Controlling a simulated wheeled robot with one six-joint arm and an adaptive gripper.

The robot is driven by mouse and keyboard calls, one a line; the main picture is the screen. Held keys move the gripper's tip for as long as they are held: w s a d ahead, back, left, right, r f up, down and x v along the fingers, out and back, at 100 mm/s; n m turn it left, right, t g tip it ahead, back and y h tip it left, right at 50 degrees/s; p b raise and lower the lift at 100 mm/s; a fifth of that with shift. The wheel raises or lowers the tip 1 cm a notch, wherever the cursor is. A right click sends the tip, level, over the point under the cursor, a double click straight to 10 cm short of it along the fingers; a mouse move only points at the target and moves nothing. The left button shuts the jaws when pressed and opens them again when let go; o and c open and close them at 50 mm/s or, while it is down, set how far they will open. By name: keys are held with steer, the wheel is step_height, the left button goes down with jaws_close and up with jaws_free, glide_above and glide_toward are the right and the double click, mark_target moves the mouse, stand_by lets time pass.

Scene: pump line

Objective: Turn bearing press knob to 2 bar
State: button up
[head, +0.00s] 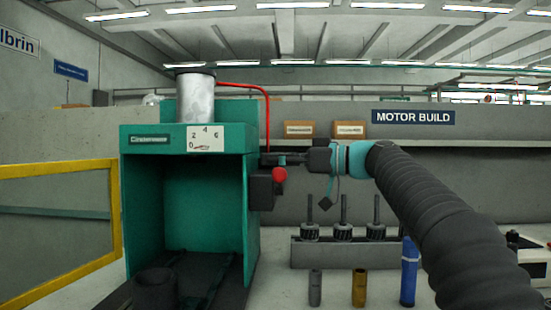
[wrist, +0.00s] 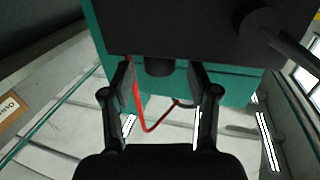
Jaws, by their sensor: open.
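The green bearing press (head: 133,200) stands left of centre in the head view. Its white gauge (head: 206,138) is marked 0, 2, 4, 6; a small red needle shows low on it, too small to read exactly. My gripper (head: 270,158) is at the press's right side, level with the lower gauge. In the wrist view my gripper (wrist: 160,80) is open, with a short dark round knob (wrist: 158,67) between its fingertips. I cannot tell whether the fingers touch it. The knob's marks are not visible, and in the head view my gripper hides it.
A red ball handle (head: 279,175) beside a dark box (head: 260,193) sits just below my gripper. A red hose (head: 266,110) runs down from the press top. A rack (head: 345,255) with several shafts stands at right. A yellow-framed guard (head: 116,210) is at left.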

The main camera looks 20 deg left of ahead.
steer(key=shift+a, duration=0.15)
jaws_close()
steer(key=shift+s+f+b, duration=0.1)
steer(key=shift+f+b, duration=0.05)
steer(key=shift+b, duration=0.25)
